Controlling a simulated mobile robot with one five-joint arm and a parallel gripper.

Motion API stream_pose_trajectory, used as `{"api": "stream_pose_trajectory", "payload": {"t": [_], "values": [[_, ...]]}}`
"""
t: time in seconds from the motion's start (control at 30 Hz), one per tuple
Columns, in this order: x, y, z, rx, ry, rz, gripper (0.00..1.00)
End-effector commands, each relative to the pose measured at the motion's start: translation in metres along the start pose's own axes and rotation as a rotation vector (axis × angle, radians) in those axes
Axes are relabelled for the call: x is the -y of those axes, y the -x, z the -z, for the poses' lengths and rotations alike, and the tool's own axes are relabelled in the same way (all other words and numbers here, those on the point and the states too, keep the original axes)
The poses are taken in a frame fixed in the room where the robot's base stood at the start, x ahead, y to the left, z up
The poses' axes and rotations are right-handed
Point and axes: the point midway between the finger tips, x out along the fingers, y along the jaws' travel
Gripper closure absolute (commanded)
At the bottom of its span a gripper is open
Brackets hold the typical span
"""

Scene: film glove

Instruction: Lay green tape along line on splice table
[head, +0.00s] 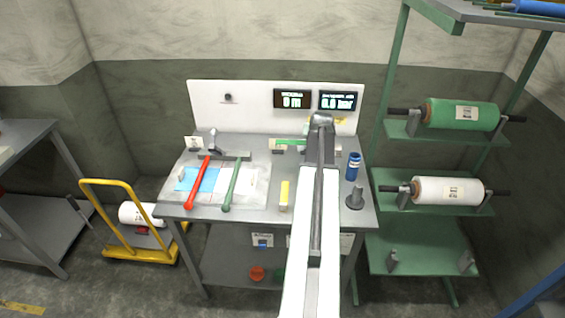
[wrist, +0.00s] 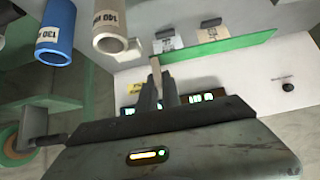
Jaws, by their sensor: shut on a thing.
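The splice table (head: 185,212) stands ahead. A light blue sheet (head: 207,180) and a pale sheet (head: 255,187) lie at its left, with a red bar (head: 197,183) and a green bar (head: 236,182) across them. I cannot clearly make out the line. A green tape strip (wrist: 225,52) stretches right from my gripper (wrist: 160,72) in the wrist view. My gripper is shut on the tape's end, by a beige piece. In the head view the tape (head: 290,142) shows left of my arm, near the table's back; my arm hides the jaws.
A blue cylinder (head: 353,167) and a dark stand (head: 355,198) are right of my arm. A yellow block (head: 284,195) is near the front edge. A white back panel (head: 250,105) with two displays rises behind. A green rack (head: 430,205) stands right, a yellow cart (head: 140,252) left.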

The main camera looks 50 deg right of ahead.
Motion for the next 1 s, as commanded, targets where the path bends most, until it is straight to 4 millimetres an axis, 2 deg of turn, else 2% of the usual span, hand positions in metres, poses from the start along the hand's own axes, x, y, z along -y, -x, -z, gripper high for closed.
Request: {"api": "stream_pose_trajectory", "payload": {"t": [0.03,0.43,0.53,0.73,1.0], "values": [[0.0,-0.012,-0.012,0.0,0.0,0.0,1.0],[0.0,-0.087,-0.087,0.0,0.001,0.0,1.0],[0.0,-0.094,-0.094,0.0,0.001,0.0,1.0],[0.0,-0.095,-0.095,0.0,0.001,0.0,1.0],[0.0,-0.126,-0.126,0.0,0.001,0.0,1.0]]}}
